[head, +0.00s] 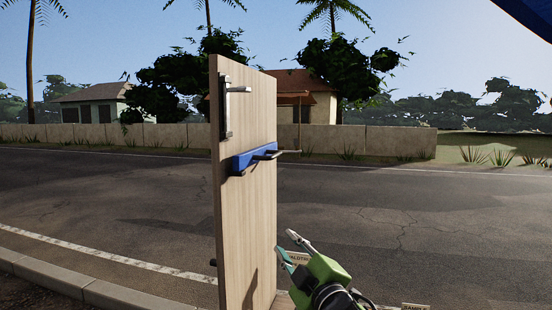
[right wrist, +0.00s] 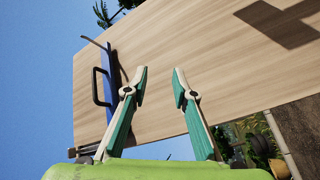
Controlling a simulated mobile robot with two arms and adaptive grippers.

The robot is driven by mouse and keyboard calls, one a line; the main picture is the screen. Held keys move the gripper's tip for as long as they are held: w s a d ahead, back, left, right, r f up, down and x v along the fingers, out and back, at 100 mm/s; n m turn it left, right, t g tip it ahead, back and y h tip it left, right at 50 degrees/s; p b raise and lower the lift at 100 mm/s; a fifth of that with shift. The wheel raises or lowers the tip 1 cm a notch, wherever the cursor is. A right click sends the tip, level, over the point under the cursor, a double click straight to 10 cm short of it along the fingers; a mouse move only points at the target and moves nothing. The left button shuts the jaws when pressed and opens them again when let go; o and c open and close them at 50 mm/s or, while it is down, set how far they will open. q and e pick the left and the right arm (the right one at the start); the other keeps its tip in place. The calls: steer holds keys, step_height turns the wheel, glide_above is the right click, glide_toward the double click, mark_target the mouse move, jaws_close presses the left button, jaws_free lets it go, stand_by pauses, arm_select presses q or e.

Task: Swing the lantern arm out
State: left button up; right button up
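An upright wooden panel (head: 244,210) stands in the middle of the head view. A blue bracket (head: 242,161) crosses it at mid-height, with a dark handle and a thin rod (head: 288,152) sticking out to the right. Higher up, a grey metal plate (head: 226,108) carries a short arm (head: 240,89) pointing right. I cannot tell which of these is the lantern arm. My right gripper (head: 287,245) is below and right of the bracket. In the right wrist view the gripper (right wrist: 159,77) is open and empty, facing the panel; the blue bracket (right wrist: 110,75) and black handle (right wrist: 101,87) are left of its fingers. My left gripper is out of view.
A dark knob (head: 213,262) sits on the panel's left edge. Open road (head: 420,215) lies behind; right of the panel is clear.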

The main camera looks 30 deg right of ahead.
mark_target(276, 156)
step_height(276, 156, up, 14)
steer(key=s+d+n+t, duration=0.1)
steer(key=d+n+t, duration=0.1)
steer(key=t, duration=0.2)
steer(key=shift+p+x, duration=2.8)
steer(key=shift+x, duration=3.9)
steer(key=shift+w+a+f, duration=0.1)
steer(key=shift+a+f, duration=0.05)
steer(key=shift+f, duration=0.05)
jaws_close()
